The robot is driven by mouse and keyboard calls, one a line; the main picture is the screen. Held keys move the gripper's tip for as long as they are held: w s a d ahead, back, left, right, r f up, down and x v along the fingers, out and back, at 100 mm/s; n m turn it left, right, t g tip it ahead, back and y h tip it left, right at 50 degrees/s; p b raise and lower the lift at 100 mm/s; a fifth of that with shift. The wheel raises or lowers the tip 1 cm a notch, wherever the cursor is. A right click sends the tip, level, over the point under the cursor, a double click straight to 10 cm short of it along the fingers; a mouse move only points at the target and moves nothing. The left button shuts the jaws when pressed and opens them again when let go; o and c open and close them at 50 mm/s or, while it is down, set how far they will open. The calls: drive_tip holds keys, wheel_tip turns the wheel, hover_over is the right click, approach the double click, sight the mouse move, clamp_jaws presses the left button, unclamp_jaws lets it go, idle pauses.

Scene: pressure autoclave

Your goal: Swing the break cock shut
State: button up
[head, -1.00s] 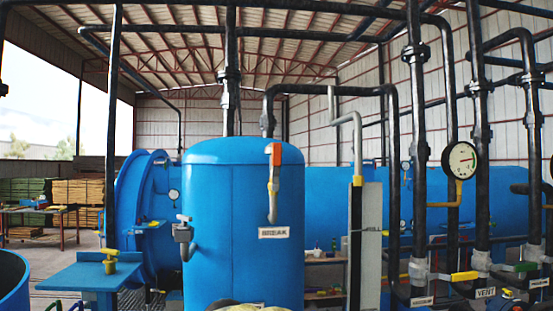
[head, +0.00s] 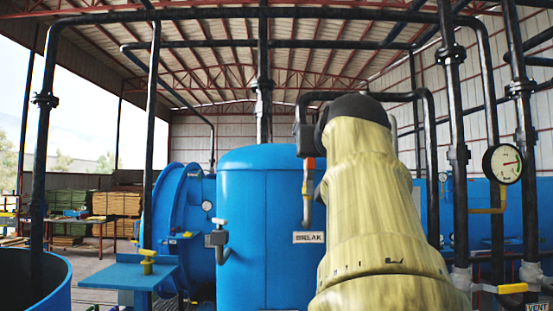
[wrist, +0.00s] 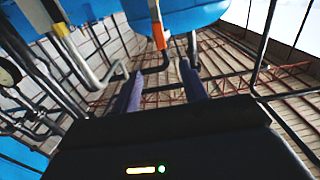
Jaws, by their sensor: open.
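The break cock has an orange handle (head: 309,165) on a grey bent pipe (head: 306,208) at the front of the blue upright tank (head: 255,220). The handle stands upright above the pipe, over the BREAK label (head: 308,237). In the wrist view the orange handle (wrist: 159,36) shows at the top, ahead of the gap between my fingertips. My gripper (wrist: 161,68) is open and empty, apart from the handle as far as I can see. In the head view my arm hides most of the gripper and the tank's right side.
A yellow-handled valve (head: 148,262) stands on a blue stand at the left. A white-handled valve (head: 218,235) sits on the tank's left side. Black pipes, a gauge (head: 506,163) and a yellow lever (head: 513,288) crowd the right.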

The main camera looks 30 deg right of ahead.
drive_tip(key=p+x, duration=1.1)
drive_tip(key=x, duration=0.6)
drive_tip(key=shift+w+d, duration=0.2)
drive_tip(key=shift+s, duration=0.1)
clamp_jaws()
